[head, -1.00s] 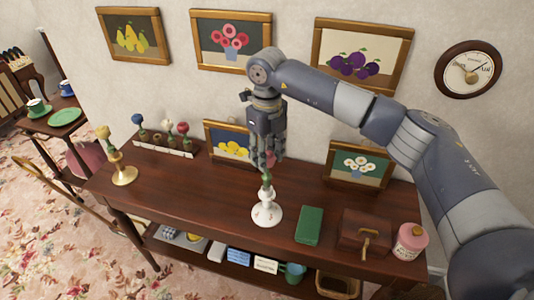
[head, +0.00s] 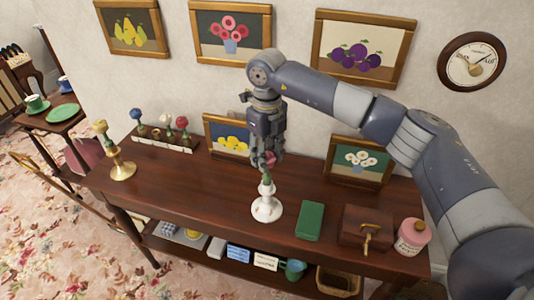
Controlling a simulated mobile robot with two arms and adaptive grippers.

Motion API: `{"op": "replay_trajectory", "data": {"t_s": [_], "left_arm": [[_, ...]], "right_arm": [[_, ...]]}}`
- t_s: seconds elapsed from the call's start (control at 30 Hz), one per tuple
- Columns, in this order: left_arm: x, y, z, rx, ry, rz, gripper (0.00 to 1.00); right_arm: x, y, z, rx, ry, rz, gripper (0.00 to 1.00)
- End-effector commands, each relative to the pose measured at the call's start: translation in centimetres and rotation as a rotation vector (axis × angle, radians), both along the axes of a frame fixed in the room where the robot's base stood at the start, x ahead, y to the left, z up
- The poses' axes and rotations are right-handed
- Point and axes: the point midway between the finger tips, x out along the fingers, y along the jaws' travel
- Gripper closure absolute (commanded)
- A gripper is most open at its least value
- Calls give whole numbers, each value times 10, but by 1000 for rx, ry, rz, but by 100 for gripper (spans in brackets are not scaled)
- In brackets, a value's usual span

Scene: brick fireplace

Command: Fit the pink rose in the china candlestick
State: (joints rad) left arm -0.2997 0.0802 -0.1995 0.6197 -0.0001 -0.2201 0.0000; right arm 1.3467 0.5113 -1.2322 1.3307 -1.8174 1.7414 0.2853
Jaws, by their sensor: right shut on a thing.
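The pink rose (head: 270,158) is in my right gripper (head: 268,158), bloom up, its green stem pointing down. The white china candlestick (head: 267,206) stands upright on the dark wooden sideboard, directly below the gripper. The lower end of the stem meets the candlestick's top. I cannot tell how deep the stem sits in the socket. My right gripper is shut on the rose, and its fingers partly hide the bloom. My left gripper is not in view.
A brass candlestick (head: 122,168) with a yellow rose stands at the left. A white rack (head: 165,143) holds several flowers at the back. A green box (head: 310,221), brown box (head: 366,228) and pink bottle (head: 412,238) stand to the right. Framed pictures lean against the wall behind.

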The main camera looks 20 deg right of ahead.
Motion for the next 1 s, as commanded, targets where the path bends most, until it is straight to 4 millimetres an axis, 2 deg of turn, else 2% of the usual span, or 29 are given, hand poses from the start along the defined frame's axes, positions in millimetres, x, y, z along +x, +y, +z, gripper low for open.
{"op": "replay_trajectory", "data": {"t_s": [0.3, 0.33, 0.4, 0.77, 0.87, 1.0], "left_arm": [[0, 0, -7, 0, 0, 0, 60], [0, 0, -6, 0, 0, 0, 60], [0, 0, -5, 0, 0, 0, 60], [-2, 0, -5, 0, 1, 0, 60], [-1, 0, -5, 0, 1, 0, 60], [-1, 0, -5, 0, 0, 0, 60]], "right_arm": [[0, 0, -9, 0, 0, 0, 80], [0, 0, -8, 0, 0, 0, 56], [0, 0, -7, 0, 0, 0, 41], [0, 0, -6, 0, -1, 0, 40], [1, 0, 1, 1, -3, 0, 40], [1, 0, 25, 1, -5, 0, 40]]}}
